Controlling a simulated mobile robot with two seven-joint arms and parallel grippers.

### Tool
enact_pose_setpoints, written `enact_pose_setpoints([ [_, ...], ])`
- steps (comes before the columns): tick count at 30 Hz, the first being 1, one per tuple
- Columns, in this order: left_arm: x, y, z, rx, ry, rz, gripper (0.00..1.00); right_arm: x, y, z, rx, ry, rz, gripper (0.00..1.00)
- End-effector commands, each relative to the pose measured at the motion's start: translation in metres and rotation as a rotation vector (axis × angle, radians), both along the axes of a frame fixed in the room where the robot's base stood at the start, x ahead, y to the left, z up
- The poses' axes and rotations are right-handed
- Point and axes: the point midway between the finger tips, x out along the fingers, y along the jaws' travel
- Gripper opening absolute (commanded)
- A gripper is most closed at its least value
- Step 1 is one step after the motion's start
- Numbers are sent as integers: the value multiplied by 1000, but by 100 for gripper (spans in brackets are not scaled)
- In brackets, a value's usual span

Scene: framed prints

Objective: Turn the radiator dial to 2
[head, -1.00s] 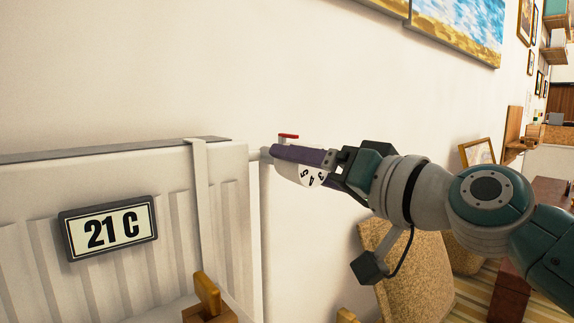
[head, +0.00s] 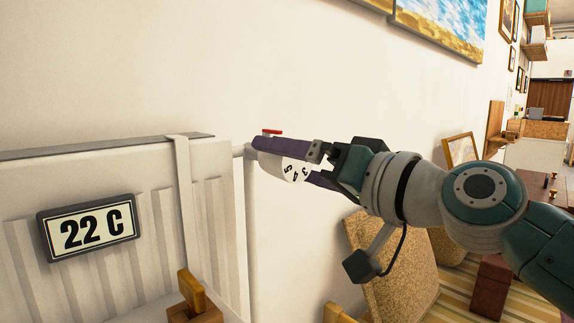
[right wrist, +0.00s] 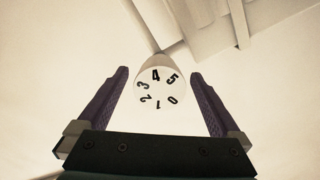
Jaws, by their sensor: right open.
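The white radiator dial (head: 286,169) sits at the end of a pipe at the radiator's top right corner. A red marker (head: 272,132) shows just above it. In the right wrist view the dial face (right wrist: 159,90) carries the digits 0 to 5, with 4 near the top and 1 near the bottom. My right gripper (right wrist: 160,73) is open, one purple finger on each side of the dial, with gaps visible in that view. In the head view the upper finger (head: 282,148) covers the dial's top edge; the lower finger is partly hidden. My left gripper is not in view.
The white radiator (head: 85,190) fills the left, with a display (head: 87,228) reading 22 C. A wooden object (head: 192,300) stands in front of it. A cushioned chair (head: 385,260) is below my right arm. Bare wall lies behind the dial.

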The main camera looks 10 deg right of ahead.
Motion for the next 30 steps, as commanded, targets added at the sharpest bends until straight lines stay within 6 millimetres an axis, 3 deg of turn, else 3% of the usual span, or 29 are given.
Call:
enact_pose_setpoints([
  [13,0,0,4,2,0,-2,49,-64,-47,-2,-4,2,-1,100],
  [26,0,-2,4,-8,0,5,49,-72,-52,0,-2,1,0,100],
  [30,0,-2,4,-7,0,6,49,-74,-43,-2,-112,-69,0,100],
])
